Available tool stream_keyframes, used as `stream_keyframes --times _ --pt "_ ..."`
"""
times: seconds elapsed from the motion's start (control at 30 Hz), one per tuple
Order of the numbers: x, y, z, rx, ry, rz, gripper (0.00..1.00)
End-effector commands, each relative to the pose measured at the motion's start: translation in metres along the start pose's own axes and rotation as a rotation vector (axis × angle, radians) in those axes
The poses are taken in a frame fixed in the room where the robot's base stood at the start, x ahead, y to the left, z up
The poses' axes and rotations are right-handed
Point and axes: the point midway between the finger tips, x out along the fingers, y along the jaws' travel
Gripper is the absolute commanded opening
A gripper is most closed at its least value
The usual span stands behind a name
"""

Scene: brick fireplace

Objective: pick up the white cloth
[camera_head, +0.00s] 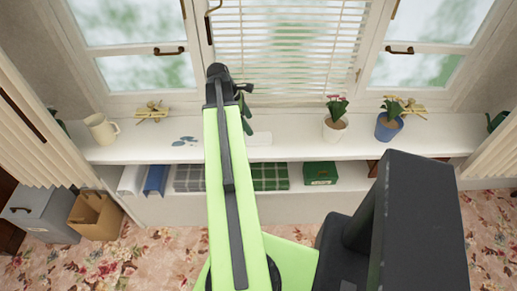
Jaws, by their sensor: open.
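A small flat white thing (259,139), which may be the white cloth, lies on the white window shelf (290,150), just right of my arm. It is pale against the shelf, so its shape and edges are hard to make out. My gripper (244,105) hangs at the far end of my green arm, dark and small, above and slightly left of the white thing. It is open, and I see nothing held in it. My arm hides part of the shelf to the left.
A cream mug (101,128) and blue flat pieces (185,141) are on the shelf at left. A white flowerpot (334,128) and a blue flowerpot (388,126) stand at right. Boxes fill the lower shelf, including a green one (320,173). Window blinds (290,45) rise behind.

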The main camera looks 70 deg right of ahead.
Motion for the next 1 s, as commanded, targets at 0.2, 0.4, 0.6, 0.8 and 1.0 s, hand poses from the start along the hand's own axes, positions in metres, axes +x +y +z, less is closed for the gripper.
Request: stream_keyframes --times 0.2,0.4,0.6,0.8,1.0 --pt "0.051 0.000 -0.003 0.001 0.000 0.000 0.76" --pt "0.051 0.000 0.000 0.001 0.000 0.000 0.76" --pt "0.081 0.000 -0.002 0.003 0.000 0.000 0.76" --pt "0.104 0.001 0.000 0.002 0.000 0.000 0.76" --pt "0.101 0.001 0.002 0.001 0.000 0.000 0.75"
